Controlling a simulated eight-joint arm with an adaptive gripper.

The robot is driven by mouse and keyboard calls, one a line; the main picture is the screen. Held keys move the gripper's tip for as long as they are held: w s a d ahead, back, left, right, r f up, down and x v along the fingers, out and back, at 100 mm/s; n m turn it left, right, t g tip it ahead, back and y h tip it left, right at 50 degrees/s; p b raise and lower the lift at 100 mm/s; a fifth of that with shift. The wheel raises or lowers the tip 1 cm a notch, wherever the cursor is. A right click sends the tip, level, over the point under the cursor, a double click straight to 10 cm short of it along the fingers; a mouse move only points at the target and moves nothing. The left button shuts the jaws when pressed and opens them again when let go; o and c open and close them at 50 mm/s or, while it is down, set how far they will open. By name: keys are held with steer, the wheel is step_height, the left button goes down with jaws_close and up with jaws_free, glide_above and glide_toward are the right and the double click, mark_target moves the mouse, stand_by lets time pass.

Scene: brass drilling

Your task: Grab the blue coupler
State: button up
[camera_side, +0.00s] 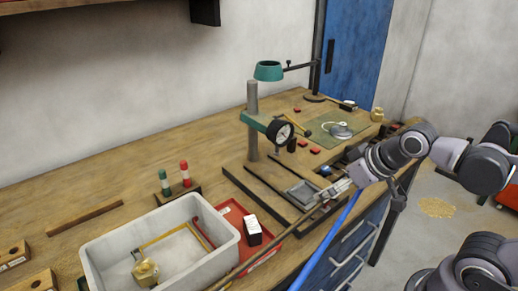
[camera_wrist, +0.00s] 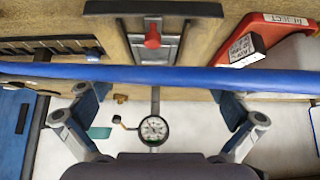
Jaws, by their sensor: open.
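I cannot pick out the blue coupler with certainty. A small blue spot (camera_side: 325,170) shows beside my gripper (camera_side: 338,187) in the side view, but it is too small to tell whether it is a separate part or one of my fingers. My gripper is open and empty over the front edge of the bench, near the grey tray (camera_side: 303,193) of the drill stand.
The blue bar also slants below my gripper in the side view (camera_side: 325,245). A dial gauge (camera_side: 280,132) hangs from the stand's column. A red tray (camera_side: 232,213) with a black-and-white block (camera_side: 252,230) and a white bin (camera_side: 160,215) stand to the left.

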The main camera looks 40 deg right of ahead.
steer(key=c, duration=0.9)
steer(key=s+d+r+m+g+h, duration=0.15)
steer(key=d+m, duration=0.25)
steer(key=d, duration=0.8)
steer(key=d+r+m+g+h, duration=0.15)
steer(key=d+m, duration=0.25)
steer(key=d, duration=0.9)
steer(key=shift+g, duration=0.4)
steer(key=shift+a+x, duration=0.15)
steer(key=shift+x, duration=2.45)
steer(key=shift+a+x, duration=0.15)
steer(key=shift+x, duration=2.4)
